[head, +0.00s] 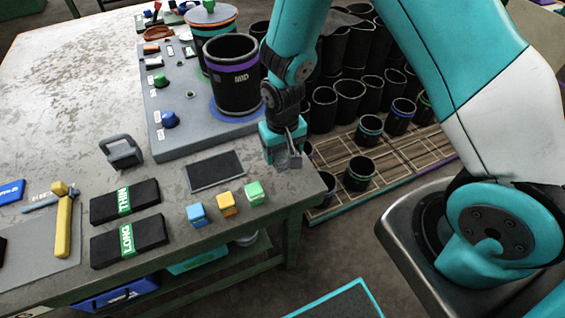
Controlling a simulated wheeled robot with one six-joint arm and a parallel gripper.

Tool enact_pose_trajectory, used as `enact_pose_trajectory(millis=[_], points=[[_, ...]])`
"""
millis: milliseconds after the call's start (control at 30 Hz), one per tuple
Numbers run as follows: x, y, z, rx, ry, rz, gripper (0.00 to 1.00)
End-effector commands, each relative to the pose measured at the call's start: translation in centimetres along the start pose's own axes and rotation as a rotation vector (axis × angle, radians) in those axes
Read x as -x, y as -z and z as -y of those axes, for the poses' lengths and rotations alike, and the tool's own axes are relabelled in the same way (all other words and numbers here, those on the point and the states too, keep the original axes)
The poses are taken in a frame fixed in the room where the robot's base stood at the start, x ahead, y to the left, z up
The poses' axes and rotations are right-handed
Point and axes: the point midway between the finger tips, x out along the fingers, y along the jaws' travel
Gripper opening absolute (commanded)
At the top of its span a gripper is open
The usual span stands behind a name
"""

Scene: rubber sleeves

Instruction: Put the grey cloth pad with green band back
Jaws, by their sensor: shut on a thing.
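My gripper (286,158) points down over the table's right front corner, right of a dark flat mat. It is shut on a small grey thing, mostly hidden by the jaws. Its grey fits the grey cloth pad, but I cannot make out a green band on it. Two dark block-like pads (99,207) (102,248) with green lettered bands lie on the table at the front left. The dark mat (198,182) is bare.
Blue, yellow and green cubes (227,205) stand in a row before the mat. A grey board (190,143) behind holds a large black sleeve (232,95) and small knobs. A grey padlock-shaped block (120,152) stands left. Black sleeves (360,172) fill the slatted pallet beyond the table edge.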

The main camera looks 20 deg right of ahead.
Motion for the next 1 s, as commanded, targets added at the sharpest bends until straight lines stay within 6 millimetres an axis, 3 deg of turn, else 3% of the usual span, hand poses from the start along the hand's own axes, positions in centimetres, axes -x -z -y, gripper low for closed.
enact_pose_trajectory(millis=[433, 867, 900, 1000], points=[[-5.3, 0.0, 0.0, 0.0, 0.0, 0.001, 0.39], [-6.2, 0.0, 0.0, 0.0, 0.0, -0.001, 0.39], [-6.0, 0.1, 0.0, 0.0, 0.0, -0.001, 0.78], [-6.0, 0.0, 0.0, 0.0, 0.0, -0.001, 0.94]])
